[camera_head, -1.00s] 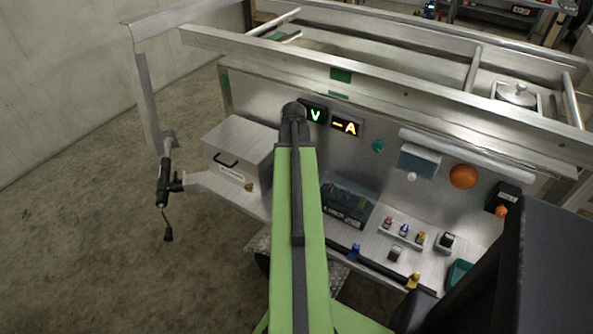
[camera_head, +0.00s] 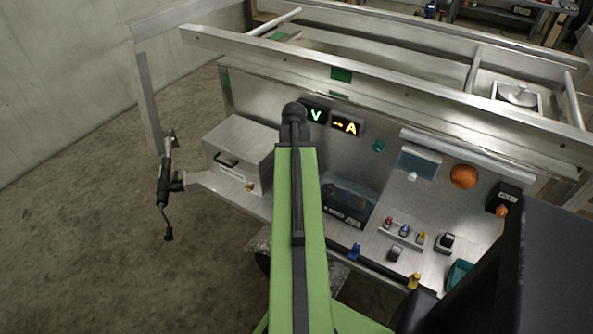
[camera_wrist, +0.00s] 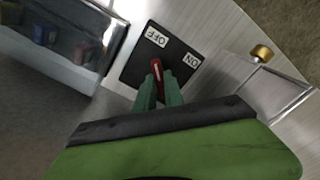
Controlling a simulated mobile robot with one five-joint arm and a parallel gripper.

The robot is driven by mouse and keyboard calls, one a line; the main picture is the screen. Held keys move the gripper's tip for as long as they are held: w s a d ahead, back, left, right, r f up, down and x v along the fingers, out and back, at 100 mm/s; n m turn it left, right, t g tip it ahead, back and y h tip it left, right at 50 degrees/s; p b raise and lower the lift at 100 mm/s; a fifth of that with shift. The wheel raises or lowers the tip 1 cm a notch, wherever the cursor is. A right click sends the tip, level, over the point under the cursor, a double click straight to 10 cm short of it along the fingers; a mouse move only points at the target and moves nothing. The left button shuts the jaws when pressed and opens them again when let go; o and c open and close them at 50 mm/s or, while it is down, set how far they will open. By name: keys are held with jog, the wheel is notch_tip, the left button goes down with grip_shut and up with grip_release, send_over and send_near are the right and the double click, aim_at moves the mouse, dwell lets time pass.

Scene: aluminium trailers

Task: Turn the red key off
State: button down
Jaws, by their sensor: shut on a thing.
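The red key (camera_wrist: 157,69) stands on a black switch plate (camera_wrist: 135,66) in the wrist view. The plate carries a white OFF label (camera_wrist: 156,38) at its upper part and a white ON label (camera_wrist: 193,61) at its right. The key's visible end lies between the two labels, pointing up in the picture. My gripper (camera_wrist: 159,82) is at the key, its two green fingers shut on it from below in the picture. The fingers hide the lower part of the key. In the head view my green arm hides the switch and the gripper.
A grey box with a brass knob (camera_wrist: 262,53) is right of the plate; it also shows in the head view (camera_head: 240,150). A clear-covered battery box (camera_head: 347,200) stands right of my arm. Several small coloured knobs sit on the panel's ledge.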

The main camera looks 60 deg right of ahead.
jog(key=shift+a, duration=0.1)
dwell(0.3)
jog(key=c, duration=1.4)
grip_release()
jog(key=shift+c, duration=0.2)
notch_tip(320, 180, up, 18)
jog(key=p, duration=1.7)
jog(key=shift+f, duration=0.25)
